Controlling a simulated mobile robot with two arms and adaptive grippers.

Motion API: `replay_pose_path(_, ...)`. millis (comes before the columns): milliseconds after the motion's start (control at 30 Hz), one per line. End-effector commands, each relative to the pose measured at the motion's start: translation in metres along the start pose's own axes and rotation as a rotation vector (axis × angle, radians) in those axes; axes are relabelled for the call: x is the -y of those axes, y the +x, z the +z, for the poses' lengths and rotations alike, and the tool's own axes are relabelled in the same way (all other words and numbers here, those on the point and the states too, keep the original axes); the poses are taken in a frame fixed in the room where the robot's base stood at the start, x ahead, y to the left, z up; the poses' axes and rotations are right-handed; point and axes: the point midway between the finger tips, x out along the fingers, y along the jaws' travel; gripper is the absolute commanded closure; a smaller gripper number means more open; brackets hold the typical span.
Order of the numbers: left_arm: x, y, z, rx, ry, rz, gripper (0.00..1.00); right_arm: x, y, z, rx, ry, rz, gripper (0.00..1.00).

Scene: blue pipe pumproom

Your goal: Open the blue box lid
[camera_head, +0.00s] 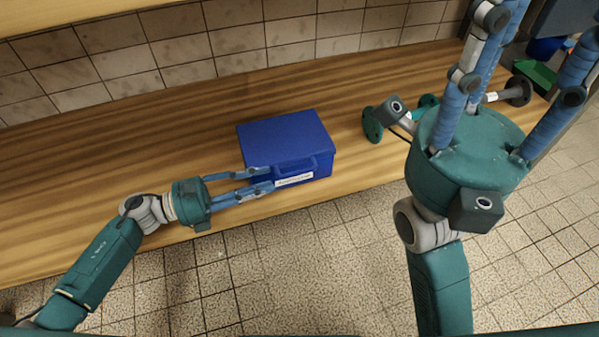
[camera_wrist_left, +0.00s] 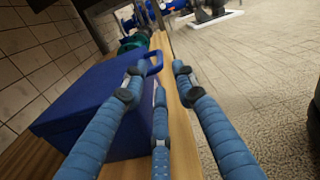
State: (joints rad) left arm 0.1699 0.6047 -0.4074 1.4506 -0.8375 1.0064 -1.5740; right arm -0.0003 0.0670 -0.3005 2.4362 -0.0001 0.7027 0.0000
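The blue box (camera_head: 287,150) stands on the wooden bench with its lid (camera_head: 283,133) closed. A handle (camera_head: 297,165) and a white label (camera_head: 294,180) are on its front side. My left gripper (camera_head: 264,180) is at the front left of the box, fingers pointing right along its front. In the left wrist view the box (camera_wrist_left: 85,105) is on the left, the handle (camera_wrist_left: 154,64) lies ahead of the spread fingers (camera_wrist_left: 156,85), and nothing is between them. Contact with the box cannot be told. My right gripper (camera_head: 525,45) is raised at the right, fingers spread and empty.
The wooden bench (camera_head: 90,160) runs along a tiled wall (camera_head: 170,50), with free room left of the box. Green and dark pipe fittings (camera_head: 373,124) lie right of the box. The tiled floor (camera_head: 310,260) in front is clear.

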Motion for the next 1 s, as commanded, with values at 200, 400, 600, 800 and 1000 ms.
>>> replay_pose_path(200, 0.000, 0.041, 0.000, 0.004, -0.002, -0.001, 0.72, 0.002, 0.002, -0.002, -0.024, -0.004, -0.010, 0.60)
replay_pose_path(400, 0.000, 0.076, 0.000, 0.004, -0.003, 0.000, 0.72, 0.003, 0.006, -0.004, -0.045, -0.007, -0.019, 0.60)
replay_pose_path(600, -0.001, 0.094, 0.000, 0.002, -0.005, 0.002, 0.72, 0.004, 0.009, -0.006, -0.057, -0.009, -0.025, 0.60)
replay_pose_path(800, -0.001, 0.097, 0.000, 0.001, -0.006, 0.004, 0.72, 0.004, 0.011, -0.006, -0.059, -0.009, -0.027, 0.60)
replay_pose_path(1000, -0.001, 0.097, 0.001, 0.002, -0.006, 0.004, 0.86, 0.004, 0.011, -0.006, -0.060, -0.009, -0.027, 0.60)
